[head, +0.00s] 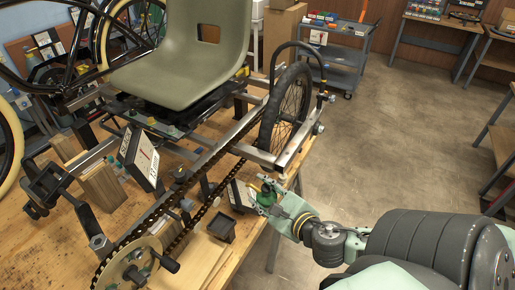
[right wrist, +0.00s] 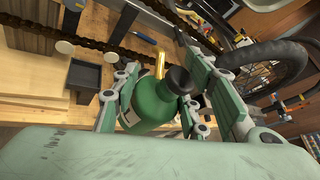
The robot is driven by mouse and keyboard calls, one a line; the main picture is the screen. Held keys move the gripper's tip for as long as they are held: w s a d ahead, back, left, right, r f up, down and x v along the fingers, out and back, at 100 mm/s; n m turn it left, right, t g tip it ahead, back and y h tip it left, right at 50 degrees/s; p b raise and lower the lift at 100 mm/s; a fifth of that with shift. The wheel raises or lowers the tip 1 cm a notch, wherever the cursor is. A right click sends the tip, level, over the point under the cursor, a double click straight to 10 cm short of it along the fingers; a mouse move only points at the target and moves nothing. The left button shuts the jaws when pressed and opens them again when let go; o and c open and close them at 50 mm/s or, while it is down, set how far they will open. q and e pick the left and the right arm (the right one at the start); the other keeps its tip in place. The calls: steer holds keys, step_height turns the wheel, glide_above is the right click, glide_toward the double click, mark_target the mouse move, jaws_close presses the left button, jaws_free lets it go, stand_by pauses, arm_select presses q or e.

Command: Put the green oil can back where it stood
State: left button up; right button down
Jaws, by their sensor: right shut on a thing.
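The green oil can (head: 267,196) is at the right edge of the workbench, beside the trike frame and partly hidden by my fingers. In the right wrist view the green oil can (right wrist: 152,108) shows a rounded green body, a brass spout and a black cap. My right gripper (head: 271,199) is shut on it, and its fingers (right wrist: 150,100) lie on both sides of the body. I cannot tell whether the can's base touches the bench. My left gripper is not in view.
The trike wheel (head: 287,107) and chain (head: 205,195) are just beyond. The floor (head: 400,140) on the right is clear.

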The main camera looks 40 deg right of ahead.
steer(key=shift+s+d+r, duration=0.1)
steer(key=shift+s+d, duration=0.15)
steer(key=shift+s, duration=0.45)
steer(key=shift+s+d+r, duration=0.1)
steer(key=shift+s+d, duration=0.15)
steer(key=shift+s, duration=0.45)
steer(key=shift+s+d+r, duration=0.1)
steer(key=shift+s+d, duration=0.15)
steer(key=shift+s, duration=0.45)
